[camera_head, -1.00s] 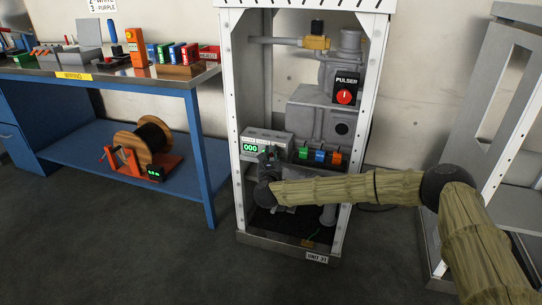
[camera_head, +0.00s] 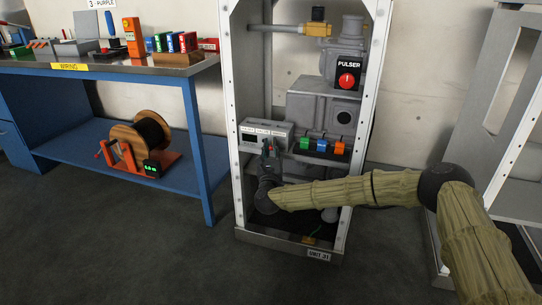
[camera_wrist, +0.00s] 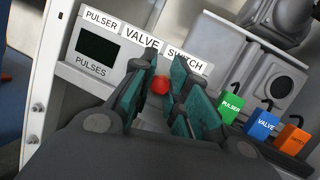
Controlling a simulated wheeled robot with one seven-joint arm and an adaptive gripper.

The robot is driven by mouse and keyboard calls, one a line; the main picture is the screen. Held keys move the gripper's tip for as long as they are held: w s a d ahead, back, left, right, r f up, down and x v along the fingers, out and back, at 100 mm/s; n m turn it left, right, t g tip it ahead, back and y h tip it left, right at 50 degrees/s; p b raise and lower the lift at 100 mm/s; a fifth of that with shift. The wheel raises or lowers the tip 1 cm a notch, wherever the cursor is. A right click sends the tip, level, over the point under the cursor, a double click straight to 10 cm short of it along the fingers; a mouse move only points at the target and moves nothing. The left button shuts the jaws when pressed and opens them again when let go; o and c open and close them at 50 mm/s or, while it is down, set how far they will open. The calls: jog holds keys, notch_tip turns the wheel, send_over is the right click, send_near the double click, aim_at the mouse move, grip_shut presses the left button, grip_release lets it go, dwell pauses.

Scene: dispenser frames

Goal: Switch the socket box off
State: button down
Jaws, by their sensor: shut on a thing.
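The socket box (camera_head: 281,128) is a grey box in the white frame, labelled PULSER, VALVE and SWITCH. It also shows in the wrist view (camera_wrist: 70,72). Its display (camera_wrist: 97,43), marked PULSES, is dark. My gripper (camera_head: 268,155) is in front of the box's right part. In the wrist view my gripper (camera_wrist: 163,78) has its teal fingers closed around a red knob (camera_wrist: 160,86) below the labels, at the box front. The fingers hide the knob's sides and base, and partly cover the VALVE and SWITCH labels.
Green, blue and orange plugs (camera_head: 321,145) stand right of the box, close to my gripper. A red PULSER dial (camera_head: 347,81) is higher up. White frame posts (camera_head: 231,120) bound the space on both sides. A blue workbench (camera_head: 205,150) stands left.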

notch_tip(320, 180, down, 2)
jog(key=n+t+b, duration=0.1)
jog(key=t+b, duration=0.1)
jog(key=b, duration=0.2)
jog(key=n+t+y+b, duration=0.1)
jog(key=t+b, duration=0.1)
jog(key=b, duration=0.2)
jog(key=shift+a+f+y, duration=0.1)
jog(key=shift+f+y, duration=0.1)
jog(key=shift+y, duration=0.1)
jog(key=n+t+y+b, duration=0.1)
jog(key=b, duration=0.2)
jog(key=shift+w+f+n+t, duration=0.1)
jog(key=shift+f+n+t, duration=0.05)
jog(key=shift+n+t, duration=0.25)
jog(key=shift+y+b, duration=0.3)
jog(key=shift+y, duration=0.2)
jog(key=c, duration=1.4)
grip_release()
jog(key=shift+o, duration=0.2)
jog(key=v, duration=1.2)
jog(key=shift+w, duration=0.2)
jog(key=shift+f, duration=0.15)
